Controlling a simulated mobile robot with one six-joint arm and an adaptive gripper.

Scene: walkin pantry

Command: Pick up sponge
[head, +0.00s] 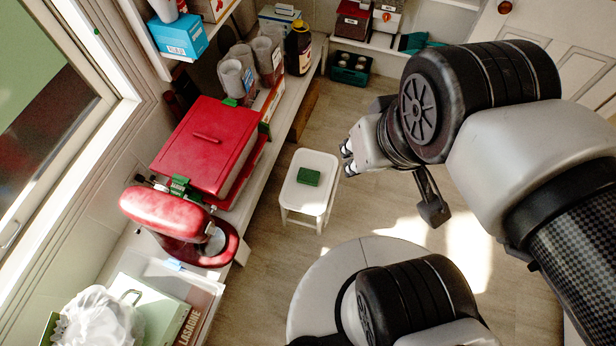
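The sponge (308,177) is a small green block. It lies flat on a white stool (316,208) that stands on the floor in the middle of the head view. My gripper (347,158) is at the right of the stool in the picture, with its fingers pointing left. It appears higher than the stool and apart from the sponge. The fingertips show small and close together, and I cannot tell the gap between them. No object shows in them.
A counter along the left holds a red box (205,140), a red stand mixer (180,225), cups (232,78) and a dark bottle (299,48). A green crate (350,68) stands at the back. Floor (330,118) behind the stool is clear.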

